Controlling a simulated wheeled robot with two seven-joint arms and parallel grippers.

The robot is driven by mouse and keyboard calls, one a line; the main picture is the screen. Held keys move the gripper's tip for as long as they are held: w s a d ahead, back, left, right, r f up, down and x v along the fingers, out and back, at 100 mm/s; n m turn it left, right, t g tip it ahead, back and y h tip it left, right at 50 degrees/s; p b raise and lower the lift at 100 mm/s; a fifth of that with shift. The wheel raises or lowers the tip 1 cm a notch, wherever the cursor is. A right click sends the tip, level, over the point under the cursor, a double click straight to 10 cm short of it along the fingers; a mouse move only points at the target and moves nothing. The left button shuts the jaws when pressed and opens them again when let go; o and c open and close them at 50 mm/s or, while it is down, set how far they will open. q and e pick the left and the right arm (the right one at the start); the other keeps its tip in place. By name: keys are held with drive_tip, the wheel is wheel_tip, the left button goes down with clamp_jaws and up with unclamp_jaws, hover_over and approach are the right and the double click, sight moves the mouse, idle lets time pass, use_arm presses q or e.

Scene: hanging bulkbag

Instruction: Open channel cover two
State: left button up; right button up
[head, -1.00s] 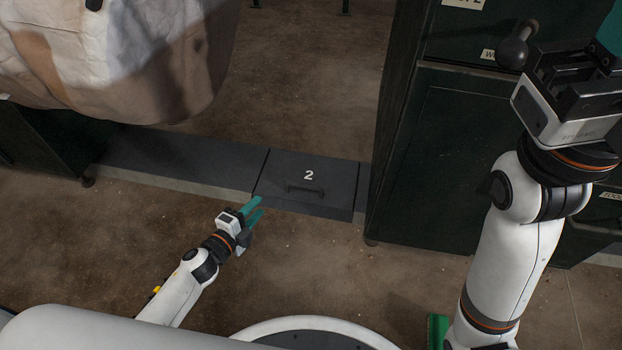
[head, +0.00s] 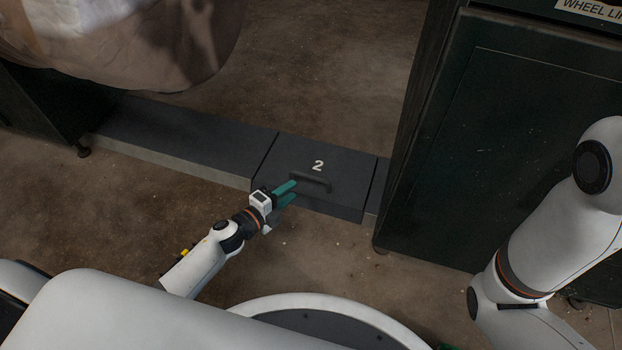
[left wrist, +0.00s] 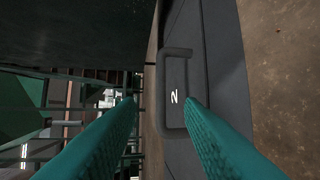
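Channel cover two (head: 345,165) is a dark flat panel marked with a white 2, lying closed in the low channel strip. Its dark bar handle (head: 311,181) sits near the front edge. My left gripper (head: 291,191) has teal fingers and is at the left end of the handle. In the left wrist view the two fingers (left wrist: 158,108) are spread apart, and the handle (left wrist: 175,93) shows beyond them, nearer the right finger.
A dark cabinet (head: 520,150) stands just right of the cover. The neighbouring channel cover (head: 185,140) runs left to another dark cabinet (head: 35,115). A large pale bulk bag (head: 120,40) hangs at upper left. The brown floor in front is clear.

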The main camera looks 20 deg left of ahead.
sight(308, 178)
use_arm(q)
drive_tip(key=b+x, duration=0.1)
drive_tip(key=x, duration=0.1)
drive_tip(key=b+x, duration=0.1)
drive_tip(key=x, duration=0.2)
drive_tip(key=b+x, duration=0.1)
drive_tip(key=x, duration=0.2)
drive_tip(key=shift+s+f, duration=0.1)
drive_tip(key=shift+f, duration=0.15)
drive_tip(key=shift+w+d, duration=0.2)
drive_tip(key=shift+w, duration=0.35)
clamp_jaws()
